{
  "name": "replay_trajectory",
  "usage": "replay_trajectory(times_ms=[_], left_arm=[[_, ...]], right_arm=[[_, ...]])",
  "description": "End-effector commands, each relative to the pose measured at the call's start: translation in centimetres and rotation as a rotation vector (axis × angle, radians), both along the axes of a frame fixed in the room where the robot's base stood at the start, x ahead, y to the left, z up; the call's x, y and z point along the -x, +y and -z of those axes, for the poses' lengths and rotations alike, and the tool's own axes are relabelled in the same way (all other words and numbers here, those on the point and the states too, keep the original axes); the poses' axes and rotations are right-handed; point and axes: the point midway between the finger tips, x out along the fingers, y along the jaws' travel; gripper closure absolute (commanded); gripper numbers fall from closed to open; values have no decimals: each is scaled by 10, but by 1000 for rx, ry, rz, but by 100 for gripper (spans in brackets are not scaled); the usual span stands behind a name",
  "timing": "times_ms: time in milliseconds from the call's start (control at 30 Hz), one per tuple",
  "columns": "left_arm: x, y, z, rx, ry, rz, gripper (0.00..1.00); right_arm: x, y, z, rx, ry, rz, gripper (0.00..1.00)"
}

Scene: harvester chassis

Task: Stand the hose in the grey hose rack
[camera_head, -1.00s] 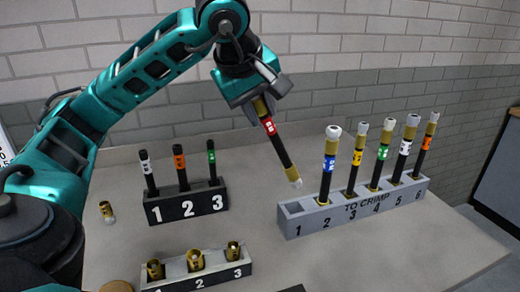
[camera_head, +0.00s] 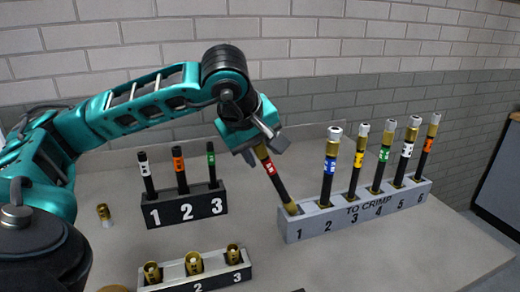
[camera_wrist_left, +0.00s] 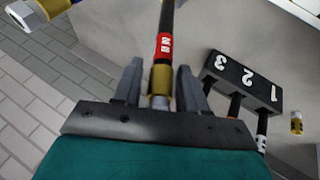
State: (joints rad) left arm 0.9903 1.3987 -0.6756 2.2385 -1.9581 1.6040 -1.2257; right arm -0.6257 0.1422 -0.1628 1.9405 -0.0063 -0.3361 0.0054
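The hose (camera_head: 278,184) is black with a red label and a brass fitting at its upper end. In the left wrist view the hose's brass fitting (camera_wrist_left: 161,82) lies between the two fingers (camera_wrist_left: 160,88). The hose is tilted, its lower end at slot 1 of the grey hose rack (camera_head: 300,229); how deep it sits is hard to tell. Slots 2 to 6 each hold a capped hose with a coloured label. My right gripper is not in view.
A black rack (camera_head: 184,209) numbered 1 to 3 holds three thin hoses at the left. A pale rack (camera_head: 205,281) with brass fittings stands in front. A loose brass fitting (camera_head: 104,214) stands at far left.

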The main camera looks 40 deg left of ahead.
Motion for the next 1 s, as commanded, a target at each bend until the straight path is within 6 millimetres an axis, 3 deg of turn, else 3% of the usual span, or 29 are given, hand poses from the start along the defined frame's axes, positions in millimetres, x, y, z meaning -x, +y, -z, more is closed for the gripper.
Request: replay_trajectory(times_ms=[100, 433, 1000], left_arm=[[0, 0, 0, 0, 0, 0, 46], [0, 0, 5, 0, 1, 0, 46], [53, -20, -94, 0, -5, 3, 46]], right_arm=[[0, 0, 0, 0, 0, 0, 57], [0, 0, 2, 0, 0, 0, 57], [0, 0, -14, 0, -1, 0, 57]])
